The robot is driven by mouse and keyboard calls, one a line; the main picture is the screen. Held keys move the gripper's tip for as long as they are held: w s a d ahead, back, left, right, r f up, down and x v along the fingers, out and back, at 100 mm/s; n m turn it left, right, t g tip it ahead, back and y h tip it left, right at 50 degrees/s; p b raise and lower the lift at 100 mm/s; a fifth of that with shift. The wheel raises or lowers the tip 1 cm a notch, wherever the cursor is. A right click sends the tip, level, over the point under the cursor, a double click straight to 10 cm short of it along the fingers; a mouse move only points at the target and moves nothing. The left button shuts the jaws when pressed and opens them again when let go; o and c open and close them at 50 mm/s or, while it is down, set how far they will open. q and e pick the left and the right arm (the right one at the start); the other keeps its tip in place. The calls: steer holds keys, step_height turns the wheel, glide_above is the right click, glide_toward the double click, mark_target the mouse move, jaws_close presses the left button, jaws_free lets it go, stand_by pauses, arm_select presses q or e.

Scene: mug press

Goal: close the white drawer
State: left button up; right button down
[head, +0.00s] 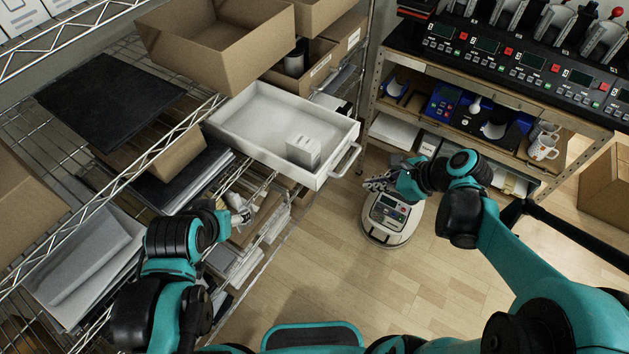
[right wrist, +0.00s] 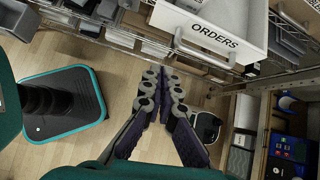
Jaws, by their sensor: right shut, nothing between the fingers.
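The white drawer (head: 262,118) sticks out of the wire shelf in the head view, with a small white box (head: 303,150) inside near its front. Its bar handle (head: 346,160) faces right. In the right wrist view the drawer front (right wrist: 245,22) reads "ORDERS", with its handle (right wrist: 203,52) below. My right gripper (head: 372,184) is shut and empty, just right of and apart from the handle; its fingers lie together in the right wrist view (right wrist: 161,82). My left gripper (head: 238,208) is by the shelf edge, left of and below the drawer; its fingers are too unclear to judge.
Cardboard boxes (head: 215,45) sit on the shelf behind the drawer. A round grey device (head: 392,218) stands on the floor below my right gripper. A bench with mug presses (head: 520,60) stands at right. The floor (head: 320,270) in front is open.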

steer(key=shift+m+y, duration=0.4)
steer(key=shift+m, duration=0.4)
steer(key=w+a+f, duration=0.2)
steer(key=a, duration=0.1)
steer(key=w+a+f+b, duration=0.1)
steer(key=w+a+f, duration=0.1)
steer(key=a, duration=0.1)
steer(key=w+a+f+b, duration=0.1)
steer(key=w+a+f, duration=0.1)
steer(key=a, duration=0.1)
steer(key=shift+w+a+f, duration=0.2)
steer(key=shift+w+a, duration=0.05)
steer(key=shift+a, duration=0.05)
arm_select(q)
steer(key=shift+s+a+f, duration=0.35)
steer(key=shift+s+f, duration=0.15)
steer(key=shift+f, duration=0.3)
arm_select(e)
steer(key=shift+w, duration=0.1)
